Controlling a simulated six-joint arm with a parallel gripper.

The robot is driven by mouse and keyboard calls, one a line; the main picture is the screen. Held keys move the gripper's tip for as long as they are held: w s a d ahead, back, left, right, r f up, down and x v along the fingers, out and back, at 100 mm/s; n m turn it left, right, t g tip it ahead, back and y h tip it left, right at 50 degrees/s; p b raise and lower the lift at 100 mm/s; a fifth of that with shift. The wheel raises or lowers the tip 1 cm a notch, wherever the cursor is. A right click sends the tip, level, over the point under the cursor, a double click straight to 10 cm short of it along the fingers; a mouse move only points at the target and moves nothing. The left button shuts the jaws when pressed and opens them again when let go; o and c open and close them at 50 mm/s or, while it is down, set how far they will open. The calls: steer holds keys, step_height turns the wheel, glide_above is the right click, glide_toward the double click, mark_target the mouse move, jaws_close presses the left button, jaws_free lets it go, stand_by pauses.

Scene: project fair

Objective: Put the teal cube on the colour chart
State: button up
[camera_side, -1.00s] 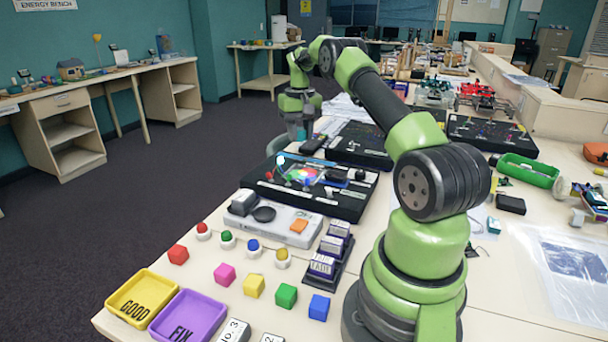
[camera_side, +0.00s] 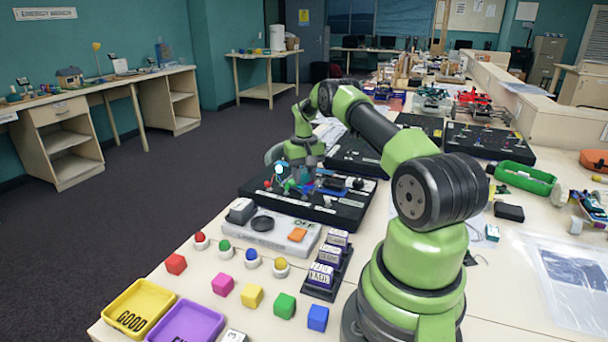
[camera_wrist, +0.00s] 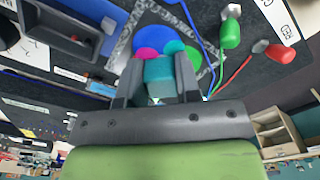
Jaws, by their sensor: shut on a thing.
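In the wrist view the teal cube (camera_wrist: 158,76) sits between the two fingers of my gripper (camera_wrist: 158,66), which are shut on it. The colour chart (camera_wrist: 158,41) lies just beyond and below the cube, showing blue, magenta and green circles; the cube and fingers hide part of it. In the side view my gripper (camera_side: 303,178) is low over the black board, covering much of the chart, and I cannot make out the cube there. I cannot tell whether the cube touches the chart.
The black board (camera_side: 330,213) carries leads with green (camera_wrist: 230,33) and red (camera_wrist: 279,53) ends close beside the chart. A grey device (camera_side: 265,228), stamps (camera_side: 320,275), several coloured cubes, a yellow tray (camera_side: 138,309) and a purple tray (camera_side: 190,322) stand nearer the camera.

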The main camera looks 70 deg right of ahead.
steer(key=o, duration=0.9)
steer(key=shift+f, duration=0.1)
